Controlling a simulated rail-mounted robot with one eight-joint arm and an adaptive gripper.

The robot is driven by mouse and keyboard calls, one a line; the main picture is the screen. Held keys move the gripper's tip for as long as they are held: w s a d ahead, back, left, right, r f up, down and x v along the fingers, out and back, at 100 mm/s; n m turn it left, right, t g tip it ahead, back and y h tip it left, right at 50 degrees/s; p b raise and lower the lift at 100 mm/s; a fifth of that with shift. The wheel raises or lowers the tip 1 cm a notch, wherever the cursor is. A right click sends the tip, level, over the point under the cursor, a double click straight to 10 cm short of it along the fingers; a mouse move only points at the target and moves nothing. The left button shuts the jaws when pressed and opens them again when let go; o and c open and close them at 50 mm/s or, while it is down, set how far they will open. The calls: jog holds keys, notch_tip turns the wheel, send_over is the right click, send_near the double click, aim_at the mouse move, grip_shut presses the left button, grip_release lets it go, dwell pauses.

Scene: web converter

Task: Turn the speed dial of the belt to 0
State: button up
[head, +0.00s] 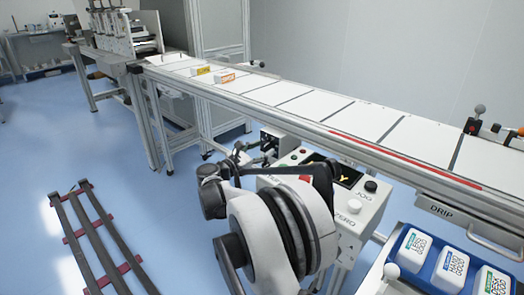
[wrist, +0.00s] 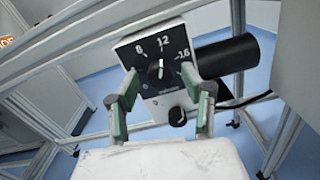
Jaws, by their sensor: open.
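The speed dial (wrist: 160,74) shows in the wrist view on a dark face with white numbers 8, 12 and 16. Its white pointer mark points up, close to the 12. The dial panel (wrist: 151,47) is a light box. No 0 mark can be read. My gripper (wrist: 159,76) is open, with its green-padded fingers on the left and right of the dial. Whether the pads touch it I cannot tell. A smaller black knob (wrist: 178,117) sits below the dial, between the fingers. In the head view my arm hides much of this area.
The conveyor belt (head: 310,104) runs above and behind, carrying small boxes (head: 226,78). A control box (head: 345,205) with buttons and a display stands beside my arm. A blue tray (head: 400,238) with white packs is at right. A black cylinder (wrist: 226,56) sits right of the dial panel.

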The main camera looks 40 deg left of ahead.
grip_shut()
